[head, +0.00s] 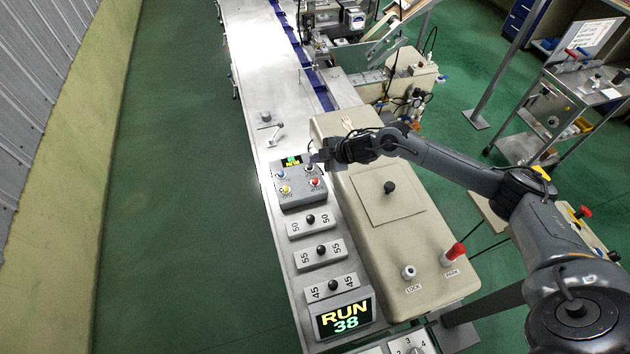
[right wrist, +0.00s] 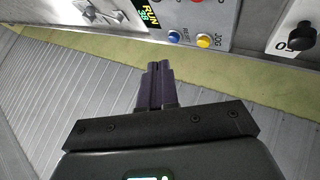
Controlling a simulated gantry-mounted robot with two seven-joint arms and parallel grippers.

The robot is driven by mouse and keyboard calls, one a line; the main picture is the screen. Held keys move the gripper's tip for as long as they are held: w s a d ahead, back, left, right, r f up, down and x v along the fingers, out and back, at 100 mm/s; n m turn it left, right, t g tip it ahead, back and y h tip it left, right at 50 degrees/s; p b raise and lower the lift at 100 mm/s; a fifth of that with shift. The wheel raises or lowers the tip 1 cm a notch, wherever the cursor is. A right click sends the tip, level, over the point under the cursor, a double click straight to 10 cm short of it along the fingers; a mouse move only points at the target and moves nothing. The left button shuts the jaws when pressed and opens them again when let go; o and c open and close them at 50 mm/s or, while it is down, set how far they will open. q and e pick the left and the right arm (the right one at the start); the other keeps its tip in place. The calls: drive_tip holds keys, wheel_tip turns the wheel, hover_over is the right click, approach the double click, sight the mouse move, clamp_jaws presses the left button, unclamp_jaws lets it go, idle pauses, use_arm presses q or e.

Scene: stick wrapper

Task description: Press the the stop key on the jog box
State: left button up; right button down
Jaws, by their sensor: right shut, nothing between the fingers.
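The jog box (head: 300,196) is a grey box on the pale machine bed. It has a small lit display (head: 291,160) and blue (head: 281,174), black (head: 309,168), yellow (head: 285,189) and red (head: 314,182) keys. The label of the red key is too small to read. My right gripper (head: 314,158) is shut and empty, above the box's far right corner. In the right wrist view its fingers (right wrist: 159,72) are together, and the blue key (right wrist: 174,37) and yellow key (right wrist: 205,41) show beyond them, the yellow near a JOG label. My left gripper is not in view.
A beige housing (head: 400,240) with a red PARK knob (head: 455,253) stands right of the box. A small lever (head: 272,133) stands beyond it.

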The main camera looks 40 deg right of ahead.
drive_tip(key=b, duration=0.6)
hover_over(317, 182)
wheel_tip(317, 182, down, 6)
drive_tip(key=shift+f, duration=1.05)
